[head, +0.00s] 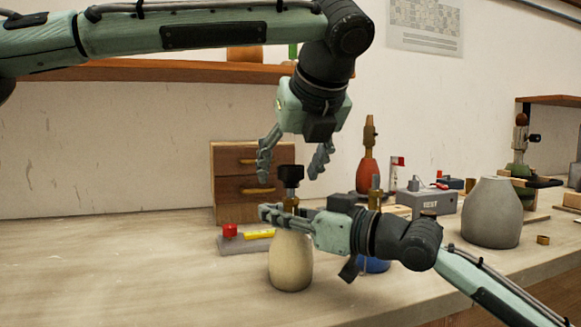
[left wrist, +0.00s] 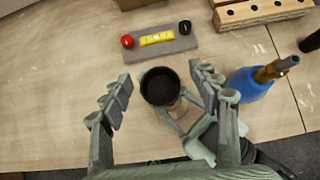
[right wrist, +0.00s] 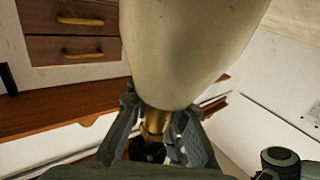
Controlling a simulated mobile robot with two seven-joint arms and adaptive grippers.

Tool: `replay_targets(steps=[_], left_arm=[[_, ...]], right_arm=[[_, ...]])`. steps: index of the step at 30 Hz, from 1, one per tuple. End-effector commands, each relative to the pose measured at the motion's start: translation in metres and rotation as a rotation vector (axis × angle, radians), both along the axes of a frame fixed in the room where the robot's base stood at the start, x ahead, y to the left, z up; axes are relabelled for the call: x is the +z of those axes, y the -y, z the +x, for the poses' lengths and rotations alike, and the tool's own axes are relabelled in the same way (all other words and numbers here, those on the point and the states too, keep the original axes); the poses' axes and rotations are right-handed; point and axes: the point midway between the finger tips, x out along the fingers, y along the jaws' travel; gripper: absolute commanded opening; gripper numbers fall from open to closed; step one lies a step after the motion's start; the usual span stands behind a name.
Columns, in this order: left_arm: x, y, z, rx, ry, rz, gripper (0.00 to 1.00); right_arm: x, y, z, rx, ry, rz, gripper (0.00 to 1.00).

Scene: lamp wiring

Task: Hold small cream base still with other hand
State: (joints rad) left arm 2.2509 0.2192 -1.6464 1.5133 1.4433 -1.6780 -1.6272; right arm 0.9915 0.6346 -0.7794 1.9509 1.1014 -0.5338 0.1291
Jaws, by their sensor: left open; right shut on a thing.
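The small cream base (head: 290,262) stands upright on the workbench (head: 130,265). A black socket (head: 291,174) sits above it on a brass neck; the socket also shows from above in the left wrist view (left wrist: 160,87). My right gripper (head: 277,212) is shut at the top of the base. In the right wrist view, the cream base (right wrist: 190,45) appears inverted, with its brass neck (right wrist: 154,122) between the fingers. My left gripper (head: 290,176) is open, pointing down, with one finger on each side of the socket and visible gaps between.
A grey block with red and yellow parts (left wrist: 160,45) lies behind the base. A blue base (left wrist: 250,88) stands close to the right. Wooden drawers (head: 238,160), a red base (head: 368,177), a grey test box (head: 427,204) and a larger grey base (head: 492,213) stand farther back. The bench's left is clear.

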Motion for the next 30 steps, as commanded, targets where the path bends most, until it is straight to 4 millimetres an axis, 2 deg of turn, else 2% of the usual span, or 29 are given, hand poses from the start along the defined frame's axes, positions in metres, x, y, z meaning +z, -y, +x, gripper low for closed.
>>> replay_targets(steps=[10, 14, 30], left_arm=[[0.0, 0.0, 0.0, 0.0, 0.0, 0.0, 0.72], [0.007, 0.003, -0.006, -0.001, 0.001, 0.0, 0.72], [0.077, 0.023, -0.073, -0.001, 0.001, 0.0, 0.72]], right_arm=[[0.0, 0.0, 0.0, -0.001, 0.001, -0.001, 0.0], [0.0, 0.0, 0.0, -0.001, 0.001, -0.001, 0.0], [0.0, 0.0, 0.0, -0.001, 0.0, 0.0, 0.0]])
